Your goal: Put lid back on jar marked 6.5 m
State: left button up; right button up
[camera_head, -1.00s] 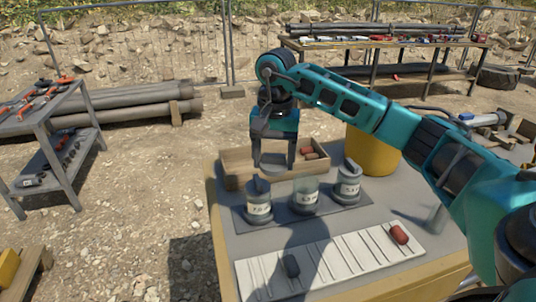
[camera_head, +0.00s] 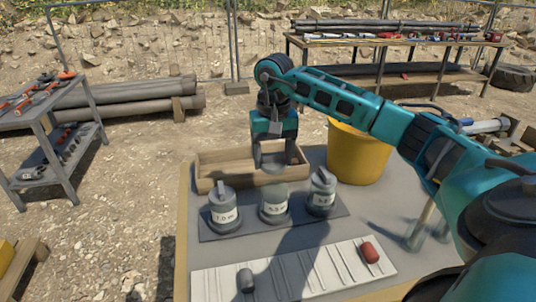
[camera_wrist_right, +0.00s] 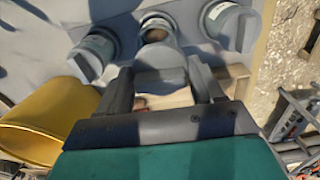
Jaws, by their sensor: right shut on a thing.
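The middle jar (camera_head: 274,206) stands upright on a dark mat; its label looks like 6.5 m, but is small and blurred. In the right wrist view the open mouth of this jar (camera_wrist_right: 156,34) shows brownish contents. My right gripper (camera_head: 273,160) is shut on a grey lid (camera_wrist_right: 160,77), which is held between the fingers. In the head view it hangs above and just behind the middle jar, apart from it as far as the wrist view shows. My left gripper is not in view.
Lidded jars stand left (camera_head: 223,212) and right (camera_head: 321,195) of the middle one. A wooden tray (camera_head: 205,181) lies behind, with a yellow bucket (camera_head: 357,155) to its right. In front, a white ribbed rack (camera_head: 320,272) holds a dark piece (camera_head: 245,281) and a red piece (camera_head: 370,252).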

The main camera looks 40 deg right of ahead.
aim_at(275, 160)
jog(key=shift+d+f, duration=0.1)
jog(key=shift+d, duration=0.3)
jog(key=shift+f, duration=0.15)
notch_tip(275, 160, down, 4)
jog(key=b, duration=0.3)
jog(key=shift+f+b, duration=0.1)
jog(key=shift+b, duration=0.25)
jog(key=shift+f+b, duration=0.5)
jog(key=shift+f, duration=0.45)
dwell(0.4)
jog(key=shift+f, duration=0.1)
dwell(1.0)
jog(key=o, duration=1.1)
